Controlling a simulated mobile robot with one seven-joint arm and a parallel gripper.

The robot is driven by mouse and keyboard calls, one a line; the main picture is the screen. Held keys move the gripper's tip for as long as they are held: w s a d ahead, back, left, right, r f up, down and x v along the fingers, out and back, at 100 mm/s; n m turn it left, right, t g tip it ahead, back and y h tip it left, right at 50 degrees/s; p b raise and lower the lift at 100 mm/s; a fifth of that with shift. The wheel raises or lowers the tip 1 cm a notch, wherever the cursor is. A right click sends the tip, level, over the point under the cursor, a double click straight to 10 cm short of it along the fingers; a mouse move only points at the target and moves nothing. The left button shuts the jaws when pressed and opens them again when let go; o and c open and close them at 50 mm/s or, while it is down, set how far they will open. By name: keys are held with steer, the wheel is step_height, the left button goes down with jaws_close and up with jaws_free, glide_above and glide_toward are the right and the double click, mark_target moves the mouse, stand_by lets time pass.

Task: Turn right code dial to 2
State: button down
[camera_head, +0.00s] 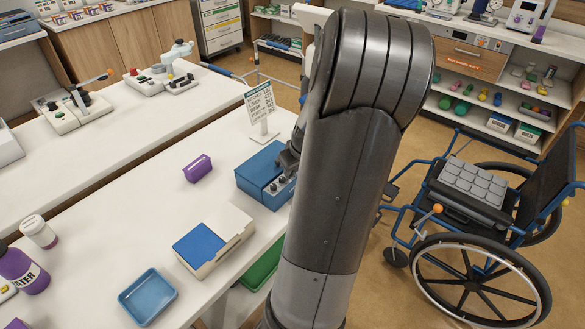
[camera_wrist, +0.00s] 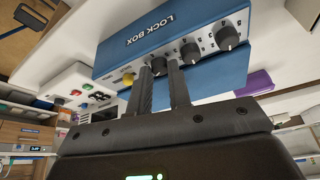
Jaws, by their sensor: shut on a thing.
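The blue lock box (camera_head: 258,170) stands near the right edge of the white table in the head view. The wrist view shows its lettered blue top (camera_wrist: 125,48) and pale dial panel upside down, with a row of black dials. My gripper (camera_wrist: 162,68) has its two fingers on either side of the end dial (camera_wrist: 158,66), the leftmost in the wrist view. It is shut on that dial, the box's right one. The middle dial (camera_wrist: 190,53) and the far dial (camera_wrist: 227,38) are free. The held dial's pointer and number are too hidden to read. My arm covers part of the box in the head view.
A sign on a stand (camera_head: 261,108) stands behind the box. A purple box (camera_head: 197,168) is to its left, and a cream box with a blue lid (camera_head: 200,245) is in front. A blue tray (camera_head: 148,297) lies nearer. A wheelchair (camera_head: 480,210) stands at the right.

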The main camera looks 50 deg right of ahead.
steer(key=c, duration=1.6)
jaws_free()
steer(key=v, duration=1)
steer(key=shift+s+r, duration=0.2)
steer(key=shift+r, duration=0.1)
steer(key=w+a+r+n, duration=0.1)
steer(key=w+a+r, duration=0.2)
steer(key=w+a, duration=0.3)
steer(key=w+a+r, duration=0.3)
steer(key=w+a, duration=0.2)
steer(key=a, duration=0.2)
steer(key=w+a+r+n+t, duration=0.1)
steer(key=w+a+r, duration=0.15)
steer(key=a, duration=0.75)
steer(key=w+a+r+t, duration=0.2)
steer(key=a+r, duration=0.2)
steer(key=a, duration=0.5)
steer(key=s+a+r+y, duration=0.1)
steer(key=s+a+r, duration=0.1)
steer(key=a, duration=0.4)
steer(key=s+f, duration=0.2)
steer(key=s, duration=0.6)
steer(key=s+f+n+g, duration=0.1)
steer(key=s+f, duration=0.2)
steer(key=s, duration=0.6)
steer(key=shift+g, duration=0.3)
